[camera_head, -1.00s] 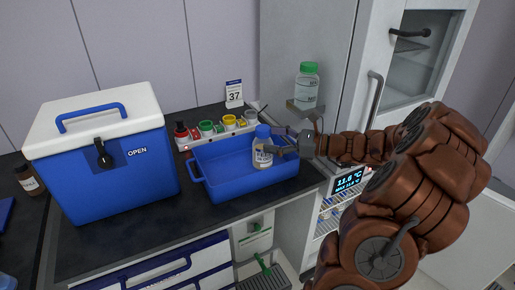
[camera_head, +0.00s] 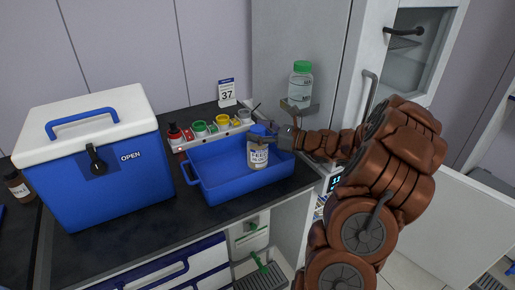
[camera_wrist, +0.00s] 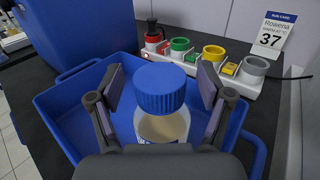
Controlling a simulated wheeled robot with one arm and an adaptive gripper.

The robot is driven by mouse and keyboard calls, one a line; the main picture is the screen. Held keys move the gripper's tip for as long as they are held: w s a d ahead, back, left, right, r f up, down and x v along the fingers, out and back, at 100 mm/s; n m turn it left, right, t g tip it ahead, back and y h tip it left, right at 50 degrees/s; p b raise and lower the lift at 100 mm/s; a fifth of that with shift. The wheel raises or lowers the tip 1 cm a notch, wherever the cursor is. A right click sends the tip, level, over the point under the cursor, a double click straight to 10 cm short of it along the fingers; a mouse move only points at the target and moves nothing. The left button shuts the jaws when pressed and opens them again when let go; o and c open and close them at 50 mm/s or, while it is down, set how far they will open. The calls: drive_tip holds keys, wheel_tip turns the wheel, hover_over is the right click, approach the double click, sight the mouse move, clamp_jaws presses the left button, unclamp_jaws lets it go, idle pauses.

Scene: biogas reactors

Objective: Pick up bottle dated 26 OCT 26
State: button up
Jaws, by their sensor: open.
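A bottle with a blue cap and a pale label (camera_head: 258,156) stands upright in the blue tray (camera_head: 205,181). Its label seems to read FEED; the date line is too small to read. In the wrist view the blue cap (camera_wrist: 161,88) and the beige contents below it show between my fingers. My gripper (camera_wrist: 160,84) is open, with one finger on each side of the cap and a gap to both. In the head view my gripper (camera_head: 284,137) is at the bottle's upper right. The bottle's lower part is hidden by my gripper in the wrist view.
A blue and white cool box (camera_head: 95,165) stands left of the tray. A rack of coloured caps (camera_head: 212,132) and a card reading 37 (camera_head: 227,92) are behind it. A green-capped bottle (camera_head: 300,84) stands on a small shelf at the right.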

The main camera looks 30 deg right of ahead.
drive_tip(key=shift+w, duration=0.1)
clamp_jaws()
idle(0.7)
